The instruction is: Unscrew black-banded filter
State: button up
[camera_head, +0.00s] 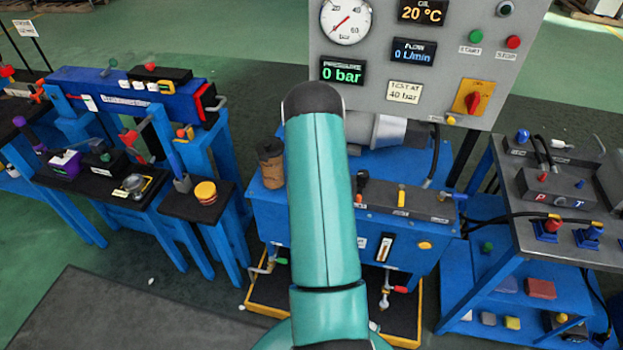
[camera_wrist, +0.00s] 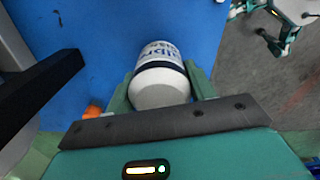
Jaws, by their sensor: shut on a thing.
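In the wrist view, a white cylindrical filter (camera_wrist: 160,92) with a dark band and dark lettering sits against the blue surface (camera_wrist: 110,30). My gripper (camera_wrist: 160,78) is shut on it, with one green finger on each side of its body. The filter's far end and its seat are hidden. In the head view, my teal arm reaches over the middle stand, and neither the gripper nor the filter can be made out behind it.
A black bar (camera_wrist: 40,92) juts in close at the left of the wrist view. In the head view, a grey gauge panel (camera_head: 440,70) rises behind the blue stand (camera_head: 265,215). A brown can (camera_head: 270,165) stands left of my arm. Benches flank both sides.

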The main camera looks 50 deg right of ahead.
jog(key=shift+r, duration=0.1)
jog(key=n, duration=0.4)
jog(key=shift+n, duration=0.4)
jog(key=n, duration=0.5)
jog(key=o, duration=1.1)
jog(key=shift+c, duration=0.8)
